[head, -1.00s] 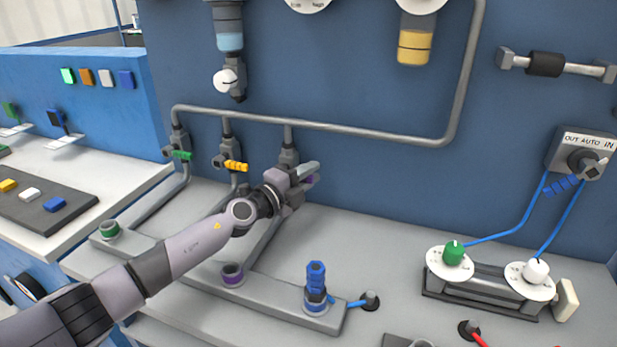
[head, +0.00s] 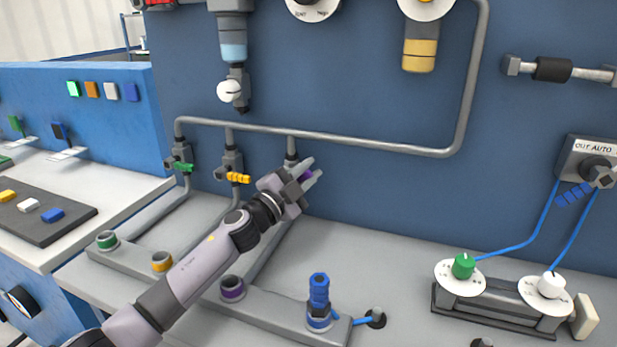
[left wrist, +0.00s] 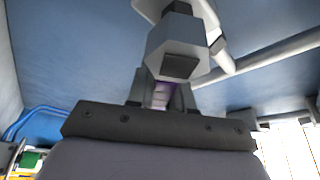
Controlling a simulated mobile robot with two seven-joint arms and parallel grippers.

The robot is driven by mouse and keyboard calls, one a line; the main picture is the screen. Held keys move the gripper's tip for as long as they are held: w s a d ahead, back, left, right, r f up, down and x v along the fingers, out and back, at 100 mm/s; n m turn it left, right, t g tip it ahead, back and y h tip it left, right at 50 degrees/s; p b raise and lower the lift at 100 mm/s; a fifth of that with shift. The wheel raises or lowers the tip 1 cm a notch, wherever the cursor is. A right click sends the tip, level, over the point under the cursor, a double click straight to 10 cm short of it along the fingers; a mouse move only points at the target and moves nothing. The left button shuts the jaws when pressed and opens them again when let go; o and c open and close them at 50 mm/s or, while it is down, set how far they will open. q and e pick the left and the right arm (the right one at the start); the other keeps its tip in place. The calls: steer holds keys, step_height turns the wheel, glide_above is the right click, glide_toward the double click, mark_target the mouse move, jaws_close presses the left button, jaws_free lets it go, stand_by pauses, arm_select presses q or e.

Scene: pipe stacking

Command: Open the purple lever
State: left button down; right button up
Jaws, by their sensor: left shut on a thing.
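The purple lever (head: 307,175) shows as a small purple patch between the fingers of my left gripper (head: 311,172). The gripper is shut on it, in front of the third pipe valve from the left on the blue wall. The gripper hides most of the lever and the lower valve body, so the lever's exact angle cannot be told. In the left wrist view a bit of the purple lever (left wrist: 162,94) shows between the dark finger parts, below the grey valve body (left wrist: 178,48). My right gripper is not in view.
The green lever (head: 181,166) and the yellow lever (head: 237,178) sit on valves to the left. A grey pipe (head: 370,143) runs along the wall above. A blue valve (head: 319,292) stands upright below.

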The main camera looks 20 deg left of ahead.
mark_target(299, 179)
arm_select(q)
steer(key=shift+a, duration=0.1)
stand_by(0.3)
steer(key=c, duration=1.1)
jaws_free()
steer(key=shift+v, duration=3.6)
